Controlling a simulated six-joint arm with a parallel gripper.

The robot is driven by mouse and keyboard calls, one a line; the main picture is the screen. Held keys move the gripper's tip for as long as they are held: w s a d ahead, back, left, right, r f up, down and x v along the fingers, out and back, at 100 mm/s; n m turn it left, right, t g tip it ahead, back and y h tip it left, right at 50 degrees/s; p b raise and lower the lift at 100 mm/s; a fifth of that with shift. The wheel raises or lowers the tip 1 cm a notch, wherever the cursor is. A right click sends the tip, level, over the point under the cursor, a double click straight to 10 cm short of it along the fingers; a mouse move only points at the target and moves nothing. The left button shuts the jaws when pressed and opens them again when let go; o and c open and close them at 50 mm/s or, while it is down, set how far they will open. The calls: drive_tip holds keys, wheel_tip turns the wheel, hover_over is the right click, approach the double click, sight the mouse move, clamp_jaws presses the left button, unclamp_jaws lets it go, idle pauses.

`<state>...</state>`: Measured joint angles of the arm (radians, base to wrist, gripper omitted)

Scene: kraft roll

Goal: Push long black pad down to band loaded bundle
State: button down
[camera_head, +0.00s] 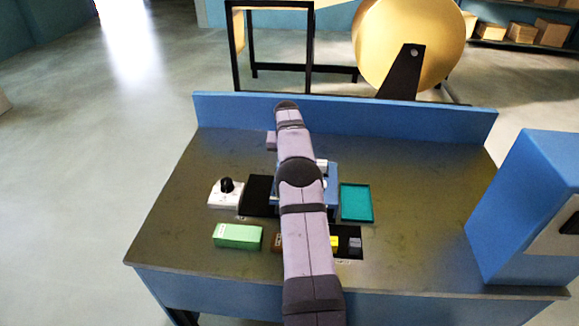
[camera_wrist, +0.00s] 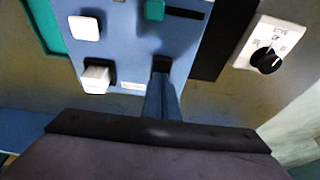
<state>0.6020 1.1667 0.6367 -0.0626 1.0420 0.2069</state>
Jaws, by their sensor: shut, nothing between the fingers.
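A blue machine (camera_head: 333,190) stands mid-table, mostly hidden behind my arm. In the wrist view its blue face (camera_wrist: 115,50) carries a long black pad (camera_wrist: 187,12) at the top edge, beside a small teal button (camera_wrist: 154,10). A white square button (camera_wrist: 84,27) and a white block in a dark socket (camera_wrist: 96,78) are on the left. My gripper (camera_wrist: 162,68) is shut and empty, its fingertips over the machine's face below the black pad in the picture. I cannot tell whether the tips touch it. I cannot make out the bundle.
A white box with a black knob (camera_wrist: 267,60) and a dark panel (camera_wrist: 222,40) flank the machine. A teal tray (camera_head: 356,202) lies on its other side. A green box (camera_head: 237,236) and small blocks lie in front. A tall blue cabinet (camera_head: 528,205) stands at right.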

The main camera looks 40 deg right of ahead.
drive_tip(key=shift+p+v, duration=0.8)
drive_tip(key=shift+v, duration=0.15)
drive_tip(key=shift+w+d+r, duration=0.1)
drive_tip(key=shift+r, duration=1.1)
drive_tip(key=shift+w+d+r, duration=0.1)
drive_tip(key=shift+r, duration=1.1)
